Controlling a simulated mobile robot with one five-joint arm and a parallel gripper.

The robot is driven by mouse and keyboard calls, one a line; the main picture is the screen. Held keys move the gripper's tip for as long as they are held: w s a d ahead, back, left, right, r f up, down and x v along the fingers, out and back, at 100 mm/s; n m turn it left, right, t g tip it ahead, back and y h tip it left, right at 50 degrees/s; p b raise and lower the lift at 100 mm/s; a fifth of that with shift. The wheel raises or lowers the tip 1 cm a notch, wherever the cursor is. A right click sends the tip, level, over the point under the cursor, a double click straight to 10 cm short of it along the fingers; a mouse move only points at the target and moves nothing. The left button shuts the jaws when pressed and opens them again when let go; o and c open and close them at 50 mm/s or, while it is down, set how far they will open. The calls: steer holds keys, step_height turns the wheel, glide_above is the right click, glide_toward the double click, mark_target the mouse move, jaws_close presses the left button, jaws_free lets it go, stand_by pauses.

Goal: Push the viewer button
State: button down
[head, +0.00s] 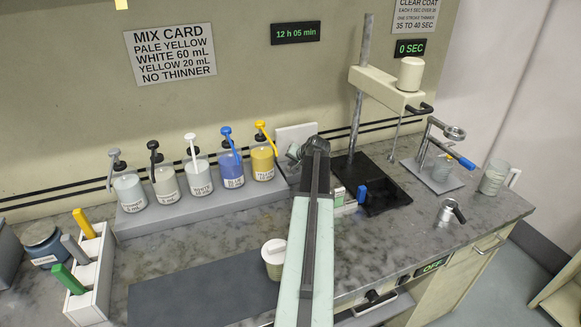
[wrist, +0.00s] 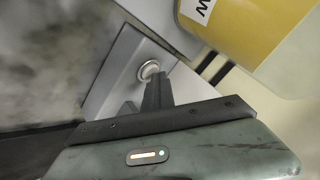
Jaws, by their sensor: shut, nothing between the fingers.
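The viewer button (wrist: 149,69) is a small round silver button on a grey panel (wrist: 118,62) in the wrist view. My gripper (wrist: 154,80) is shut and empty, with its fingertips right at the lower edge of the button. I cannot tell whether they touch it. The button is hidden there behind my arm.
A yellow pump bottle (head: 262,163) stands just left of my gripper, and its yellow body (wrist: 245,35) is close in the wrist view. Several other pump bottles share its grey shelf. A black tray (head: 385,197) lies to the right. A lidded cup (head: 273,258) stands beside my forearm.

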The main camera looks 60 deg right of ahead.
steer(key=shift+r, duration=0.2)
steer(key=shift+r+p, duration=0.1)
steer(key=shift+p, duration=0.25)
step_height(320, 180, up, 6)
steer(key=p, duration=0.6)
steer(key=shift+r, duration=0.1)
steer(key=shift+f, duration=0.2)
